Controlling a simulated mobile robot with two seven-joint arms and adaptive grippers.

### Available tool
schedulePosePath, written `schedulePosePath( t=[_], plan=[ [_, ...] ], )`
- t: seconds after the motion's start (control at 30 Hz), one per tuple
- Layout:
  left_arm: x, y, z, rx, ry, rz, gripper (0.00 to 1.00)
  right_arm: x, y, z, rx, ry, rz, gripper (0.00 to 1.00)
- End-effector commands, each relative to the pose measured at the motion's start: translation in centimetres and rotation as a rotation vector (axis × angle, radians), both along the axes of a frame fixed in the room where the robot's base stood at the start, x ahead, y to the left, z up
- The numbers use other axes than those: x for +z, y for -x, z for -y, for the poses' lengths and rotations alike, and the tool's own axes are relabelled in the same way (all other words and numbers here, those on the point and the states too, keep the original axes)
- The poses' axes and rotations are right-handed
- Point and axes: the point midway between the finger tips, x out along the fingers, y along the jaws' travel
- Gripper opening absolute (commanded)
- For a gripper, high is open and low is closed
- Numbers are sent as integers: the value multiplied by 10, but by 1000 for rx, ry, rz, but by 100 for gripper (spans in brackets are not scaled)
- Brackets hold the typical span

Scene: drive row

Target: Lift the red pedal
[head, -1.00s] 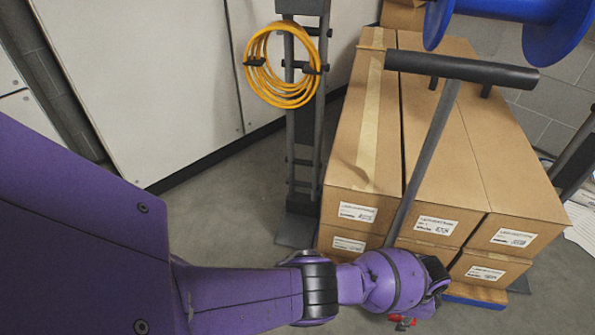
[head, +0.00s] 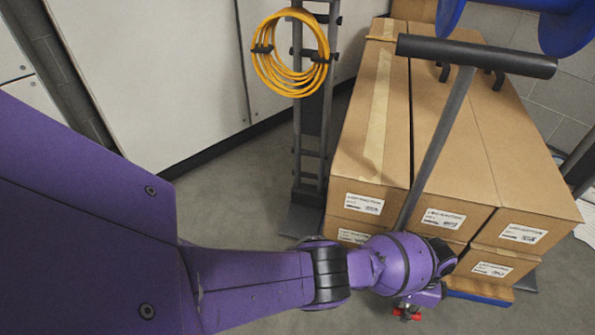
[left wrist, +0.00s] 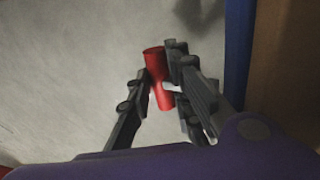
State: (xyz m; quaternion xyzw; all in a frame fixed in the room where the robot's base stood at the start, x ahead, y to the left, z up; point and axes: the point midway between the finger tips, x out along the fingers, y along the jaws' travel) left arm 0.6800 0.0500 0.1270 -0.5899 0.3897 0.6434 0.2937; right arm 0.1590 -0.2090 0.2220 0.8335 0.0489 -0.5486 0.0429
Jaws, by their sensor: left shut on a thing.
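The red pedal (left wrist: 156,66) is a small red cylinder low over the grey floor, and in the left wrist view it sits between the dark fingers of my left gripper (left wrist: 158,88). The gripper is shut on it. In the head view a little of the red pedal (head: 407,314) shows below my purple left wrist, and my left gripper (head: 405,305) is mostly hidden there. The part the pedal is fixed to is hidden. My right gripper is in neither view.
A grey T-shaped handle (head: 475,57) rises in front of stacked cardboard boxes (head: 455,150) on a pallet with a blue edge (head: 475,296). A yellow cable coil (head: 290,55) hangs on a dark rack (head: 310,150). Grey floor (head: 235,185) is free left of the rack.

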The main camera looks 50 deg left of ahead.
Motion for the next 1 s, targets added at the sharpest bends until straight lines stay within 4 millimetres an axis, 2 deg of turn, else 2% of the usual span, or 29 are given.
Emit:
schedulePosePath(
  t=[0.1, 0.13, 0.27, 0.67, 0.87, 1.0],
  plan=[
    [2, -1, 1, -2, 1, 2, 0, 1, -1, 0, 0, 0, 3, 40],
    [2, -1, 1, -2, 1, 2, 21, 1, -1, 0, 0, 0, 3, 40],
    [2, -1, 1, -2, 1, 2, 38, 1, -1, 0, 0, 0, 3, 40],
    [5, -2, 1, -1, 1, 4, 38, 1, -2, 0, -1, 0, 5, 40],
    [25, -1, 0, -2, 1, 4, 38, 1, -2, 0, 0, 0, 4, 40],
    [49, -1, 0, -2, 2, 6, 38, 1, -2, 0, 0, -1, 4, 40]
  ],
)
